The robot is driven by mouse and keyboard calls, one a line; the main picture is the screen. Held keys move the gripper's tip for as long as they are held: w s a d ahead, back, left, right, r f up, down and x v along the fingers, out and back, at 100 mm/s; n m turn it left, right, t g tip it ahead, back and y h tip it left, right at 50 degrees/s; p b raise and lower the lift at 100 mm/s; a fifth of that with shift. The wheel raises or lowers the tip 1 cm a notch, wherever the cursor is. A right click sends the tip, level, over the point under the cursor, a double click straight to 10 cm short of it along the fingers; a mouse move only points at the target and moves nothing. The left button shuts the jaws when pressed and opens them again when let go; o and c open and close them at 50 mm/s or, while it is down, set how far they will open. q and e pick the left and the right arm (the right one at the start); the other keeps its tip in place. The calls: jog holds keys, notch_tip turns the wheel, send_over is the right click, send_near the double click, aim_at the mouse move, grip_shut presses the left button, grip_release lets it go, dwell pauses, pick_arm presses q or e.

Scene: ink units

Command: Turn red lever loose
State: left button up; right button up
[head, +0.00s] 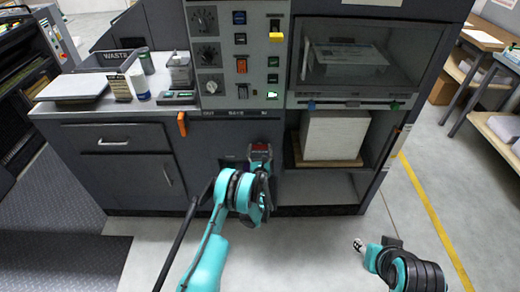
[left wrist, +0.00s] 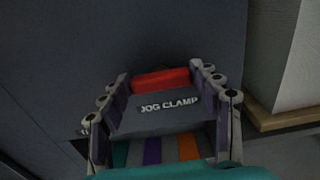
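The red lever (left wrist: 160,79) shows in the left wrist view as a red bar at the far edge of a grey block marked "JOG CLAMP" (left wrist: 165,106). In the head view a small patch of red (head: 259,147) shows at the front of the dark cabinet, just beyond my left gripper (head: 260,158). In the left wrist view the fingers of my left gripper (left wrist: 158,86) stand apart, one on each side of the bar and block. Whether they touch the bar's ends is unclear. My right gripper (head: 361,246) is low at the right, away from the cabinet, its opening too small to judge.
Teal, purple and orange strips (left wrist: 153,150) lie below the block. An orange handle (head: 182,124) hangs left on the cabinet front. A white paper stack (head: 334,136) sits in an open bay to the right.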

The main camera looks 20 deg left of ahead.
pick_arm(q)
jog(key=c, duration=0.4)
jog(key=shift+o, duration=0.2)
jog(key=shift+n, duration=0.3)
jog(key=n, duration=0.3)
jog(key=shift+a+n, duration=0.1)
jog(key=shift+n, duration=0.2)
jog(key=n, duration=0.4)
jog(key=shift+n, duration=0.3)
jog(key=n, duration=0.4)
jog(key=shift+a+f+n, duration=0.1)
jog(key=shift+a+n, duration=0.05)
jog(key=shift+n, duration=0.15)
jog(key=shift+f+n, duration=0.1)
jog(key=shift+n, duration=2.1)
